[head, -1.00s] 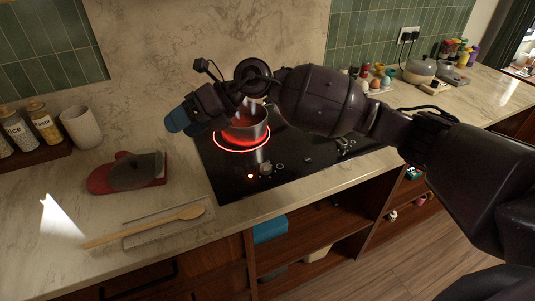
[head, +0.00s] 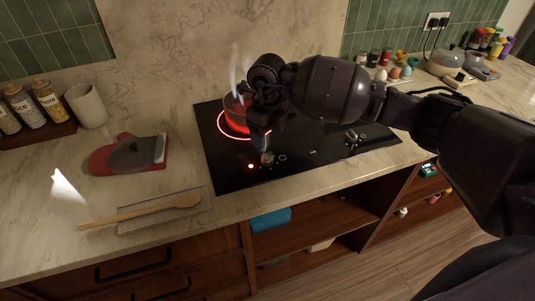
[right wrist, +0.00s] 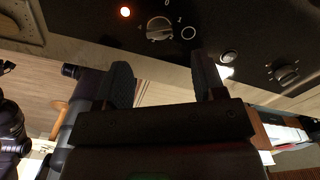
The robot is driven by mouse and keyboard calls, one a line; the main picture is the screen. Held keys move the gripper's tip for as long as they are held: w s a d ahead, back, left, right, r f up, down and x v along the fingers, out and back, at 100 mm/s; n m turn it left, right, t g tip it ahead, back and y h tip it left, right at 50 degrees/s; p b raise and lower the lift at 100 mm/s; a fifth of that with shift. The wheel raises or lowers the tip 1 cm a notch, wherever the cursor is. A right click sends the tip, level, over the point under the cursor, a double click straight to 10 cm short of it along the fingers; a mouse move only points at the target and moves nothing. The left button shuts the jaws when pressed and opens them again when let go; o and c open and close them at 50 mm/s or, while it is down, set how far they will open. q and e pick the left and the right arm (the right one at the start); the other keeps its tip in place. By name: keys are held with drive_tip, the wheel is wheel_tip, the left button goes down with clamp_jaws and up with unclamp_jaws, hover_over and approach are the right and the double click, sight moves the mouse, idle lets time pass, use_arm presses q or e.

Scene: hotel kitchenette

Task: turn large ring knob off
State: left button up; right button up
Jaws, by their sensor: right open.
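The cooktop knob (head: 267,158) by the glowing large ring (head: 220,124) stands at the cooktop's front edge, next to a lit red light (head: 251,166). In the right wrist view the knob (right wrist: 159,27) is a silvery dial with the red light (right wrist: 125,12) beside it. My right gripper (head: 260,143) points down just above and behind the knob, partly blocking the view of it. In the wrist view the right gripper (right wrist: 161,62) has its two fingers apart with nothing between them. Contact with the knob cannot be seen. My left gripper is out of view.
Another knob (head: 352,135) is farther right. A wooden spoon (head: 150,210) and a red mitt (head: 105,160) lie on the counter at left.

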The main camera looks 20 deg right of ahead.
sight(267, 154)
wheel_tip(267, 154, down, 7)
drive_tip(key=shift+r, duration=0.15)
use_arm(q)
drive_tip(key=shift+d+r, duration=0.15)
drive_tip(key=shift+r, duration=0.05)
use_arm(e)
drive_tip(key=shift+f, duration=0.65)
drive_tip(key=c, duration=0.9)
drive_tip(key=shift+f+n+b, duration=0.15)
drive_tip(key=shift+n+b, duration=0.7)
drive_tip(key=shift+n, duration=0.35)
drive_tip(key=n+b, duration=0.2)
drive_tip(key=n, duration=0.2)
drive_tip(key=shift+n+b, duration=0.3)
drive_tip(key=shift+b, duration=0.05)
drive_tip(key=n+b, duration=0.2)
drive_tip(key=n, duration=0.2)
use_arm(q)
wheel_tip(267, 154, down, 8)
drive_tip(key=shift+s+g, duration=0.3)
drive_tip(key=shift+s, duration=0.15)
use_arm(e)
drive_tip(key=shift+n, duration=0.6)
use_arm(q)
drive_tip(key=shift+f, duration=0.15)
